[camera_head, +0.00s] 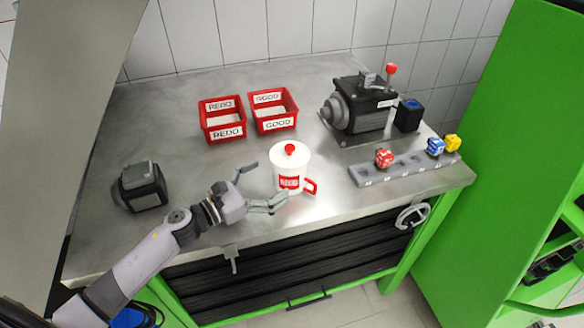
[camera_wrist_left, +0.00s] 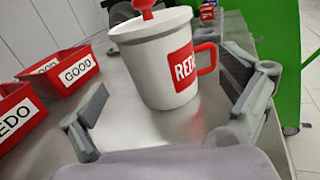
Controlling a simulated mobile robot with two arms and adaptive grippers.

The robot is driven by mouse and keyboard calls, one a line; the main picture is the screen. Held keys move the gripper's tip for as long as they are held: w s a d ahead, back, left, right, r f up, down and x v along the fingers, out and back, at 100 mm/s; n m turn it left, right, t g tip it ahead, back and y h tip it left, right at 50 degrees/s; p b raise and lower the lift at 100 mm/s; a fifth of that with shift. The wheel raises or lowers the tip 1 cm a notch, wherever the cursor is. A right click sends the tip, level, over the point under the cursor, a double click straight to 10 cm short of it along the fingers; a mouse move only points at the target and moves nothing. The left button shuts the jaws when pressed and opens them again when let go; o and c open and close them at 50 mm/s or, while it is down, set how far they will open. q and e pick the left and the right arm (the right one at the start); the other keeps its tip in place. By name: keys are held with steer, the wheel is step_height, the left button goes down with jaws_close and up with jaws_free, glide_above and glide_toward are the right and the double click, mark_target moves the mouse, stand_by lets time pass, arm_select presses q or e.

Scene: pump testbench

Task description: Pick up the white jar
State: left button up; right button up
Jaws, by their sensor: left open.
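The white jar (camera_head: 289,168) stands upright on the steel bench top, near the middle of its front half. It has a lid with a red knob, a red label and a red handle on its right side. My left gripper (camera_head: 260,184) is open just to the left of the jar, with its fingers pointing toward it. In the left wrist view the jar (camera_wrist_left: 160,62) stands ahead of the two spread fingers (camera_wrist_left: 172,105), with its handle toward the right finger. Nothing is held. My right gripper is not in view.
Two red bins, REDO (camera_head: 223,132) and GOOD (camera_head: 274,123), stand behind the jar. A dark pump (camera_head: 362,107) is at the back right. A grey rack (camera_head: 405,169) with small coloured blocks lies on the right. A dark box (camera_head: 140,187) sits at the left.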

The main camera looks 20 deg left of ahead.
mark_target(289, 168)
arm_select(q)
steer(key=shift+w+d+r, duration=0.1)
steer(key=shift+w+d, duration=0.15)
steer(key=shift+w, duration=0.15)
steer(key=shift+w+d, duration=0.15)
steer(key=p+x, duration=0.2)
steer(key=x, duration=0.2)
steer(key=shift+w, duration=0.25)
steer(key=shift+w+d, duration=0.25)
steer(key=shift+d, duration=0.05)
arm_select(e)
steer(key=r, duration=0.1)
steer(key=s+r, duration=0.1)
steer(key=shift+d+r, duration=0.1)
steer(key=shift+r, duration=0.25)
arm_select(q)
steer(key=shift+a, duration=0.1)
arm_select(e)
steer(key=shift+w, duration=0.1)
arm_select(q)
steer(key=shift+c, duration=1.4)
steer(key=c, duration=1.2)
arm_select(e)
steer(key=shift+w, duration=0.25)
